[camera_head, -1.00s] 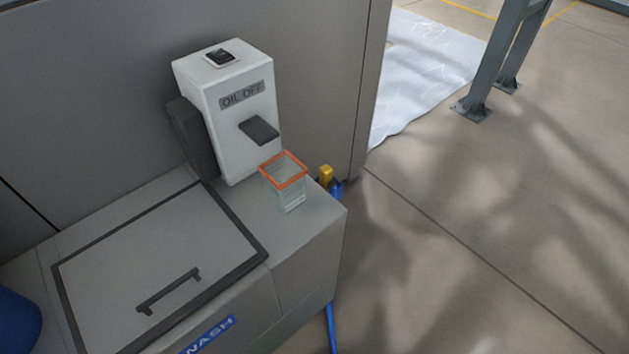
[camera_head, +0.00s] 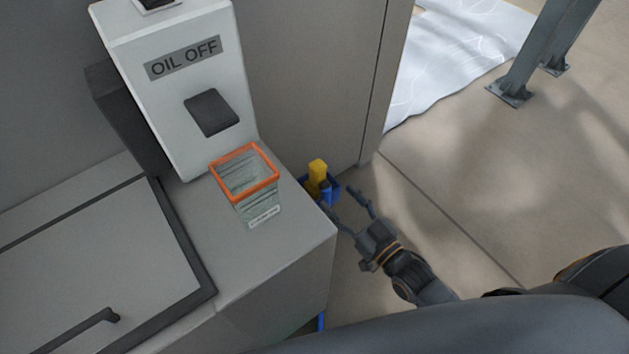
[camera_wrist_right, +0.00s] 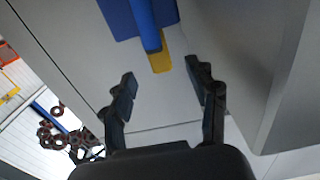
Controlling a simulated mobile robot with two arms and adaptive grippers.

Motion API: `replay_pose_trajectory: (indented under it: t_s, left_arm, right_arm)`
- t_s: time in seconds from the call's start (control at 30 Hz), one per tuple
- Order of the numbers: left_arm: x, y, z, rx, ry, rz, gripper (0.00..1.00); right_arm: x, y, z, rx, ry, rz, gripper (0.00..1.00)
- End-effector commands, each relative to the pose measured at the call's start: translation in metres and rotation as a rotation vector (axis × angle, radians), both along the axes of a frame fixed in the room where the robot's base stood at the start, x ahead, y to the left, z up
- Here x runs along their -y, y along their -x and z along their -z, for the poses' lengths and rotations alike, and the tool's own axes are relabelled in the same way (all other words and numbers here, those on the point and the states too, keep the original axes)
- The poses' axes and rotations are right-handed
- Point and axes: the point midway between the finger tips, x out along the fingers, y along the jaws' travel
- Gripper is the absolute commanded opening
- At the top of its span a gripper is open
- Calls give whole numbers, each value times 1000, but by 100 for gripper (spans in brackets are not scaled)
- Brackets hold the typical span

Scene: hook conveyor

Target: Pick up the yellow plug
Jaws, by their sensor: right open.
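The yellow plug (camera_head: 317,173) sits by a blue fitting (camera_head: 331,186) low beside the far right corner of the grey wash cabinet. In the right wrist view the yellow plug (camera_wrist_right: 160,61) shows partly, behind the blue part (camera_wrist_right: 147,27). My right gripper (camera_head: 348,196) is open and empty, just right of and below the plug in the head view. In the right wrist view the plug is ahead of its open fingers (camera_wrist_right: 160,80), between their lines and apart from them. My left gripper is not in view.
The grey cabinet top (camera_head: 290,250) stands left of my right gripper. On it are a white "OIL OFF" dispenser (camera_head: 180,100) and a clear cup with an orange rim (camera_head: 247,190). A grey wall panel (camera_head: 310,80) stands behind the plug. Open floor (camera_head: 460,150) lies to the right.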

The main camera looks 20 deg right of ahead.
Motion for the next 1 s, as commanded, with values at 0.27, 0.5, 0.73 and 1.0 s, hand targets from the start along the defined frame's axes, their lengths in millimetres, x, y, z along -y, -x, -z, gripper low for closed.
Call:
replay_pose_trajectory:
  t_s: [0.27, 0.5, 0.73, 1.0]
  left_arm:
    - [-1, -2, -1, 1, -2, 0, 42]
    - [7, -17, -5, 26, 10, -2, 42]
    - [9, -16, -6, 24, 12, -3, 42]
    - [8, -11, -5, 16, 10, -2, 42]
  right_arm:
    - [-14, -39, 0, -1, -1, 0, 58]
    - [-20, -62, -4, 1, 0, 1, 58]
    - [-30, -89, -3, -1, -1, 1, 58]
    - [-31, -91, -3, -3, 1, 1, 58]
